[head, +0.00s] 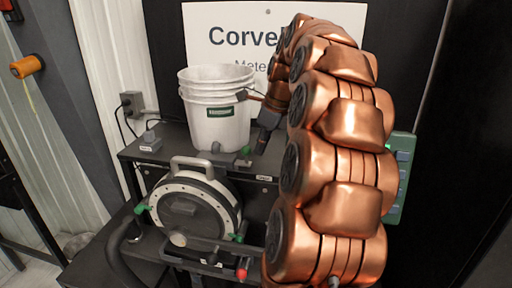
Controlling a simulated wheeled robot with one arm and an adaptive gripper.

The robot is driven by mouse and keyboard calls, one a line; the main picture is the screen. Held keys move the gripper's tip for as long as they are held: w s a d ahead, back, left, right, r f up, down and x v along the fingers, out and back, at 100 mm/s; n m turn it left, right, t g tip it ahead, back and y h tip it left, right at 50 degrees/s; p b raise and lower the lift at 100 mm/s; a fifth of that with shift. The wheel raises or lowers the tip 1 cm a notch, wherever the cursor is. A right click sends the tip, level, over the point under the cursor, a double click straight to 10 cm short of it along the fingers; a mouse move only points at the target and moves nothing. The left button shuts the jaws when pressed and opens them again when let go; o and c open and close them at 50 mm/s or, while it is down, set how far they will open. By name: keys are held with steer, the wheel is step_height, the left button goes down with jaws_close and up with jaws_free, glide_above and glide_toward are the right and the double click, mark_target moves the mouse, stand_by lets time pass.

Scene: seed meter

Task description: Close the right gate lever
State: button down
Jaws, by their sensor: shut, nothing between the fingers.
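The seed meter (190,208) is a round drum with a grey handle on top, in the lower left of the head view. A small lever with a green tip (239,237) stands at its lower right; I cannot tell for sure that it is the right gate lever. Another green-tipped lever (140,208) is at the drum's left. A red-tipped knob (242,272) is at the lower front. My gripper (260,146) is dark and points down, right of the white bucket and above the drum's levers. It looks shut and empty, and partly hidden by my copper arm.
White stacked buckets (215,115) stand on the black upper shelf (135,150). A small green fitting (245,151) is at the bucket's base. A white sign (225,30) is behind. A green box (400,180) is at the right, partly behind my arm. A black hose (115,255) curves at left.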

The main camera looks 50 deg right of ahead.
steer(key=s+v, duration=0.2)
steer(key=v, duration=0.9)
steer(key=shift+d+f+p, duration=0.25)
steer(key=shift+d+p, duration=0.15)
steer(key=shift+d, duration=0.05)
steer(key=a+f+n+g, duration=0.1)
steer(key=a+f+n, duration=0.4)
steer(key=a+n, duration=0.5)
steer(key=a+f+n+g, duration=0.2)
steer(key=a+f+n, duration=0.45)
steer(key=a, duration=0.75)
steer(key=s+a+f+n+g, duration=0.1)
steer(key=s+a+f+n, duration=0.4)
steer(key=s+f+n, duration=0.1)
steer(key=s+a+f+n+g+h, duration=0.1)
steer(key=s+a+f+n, duration=0.4)
steer(key=s+f+n, duration=0.2)
steer(key=s+n, duration=0.2)
steer(key=s, duration=0.1)
steer(key=shift+a+f, duration=0.15)
steer(key=shift+f, duration=0.05)
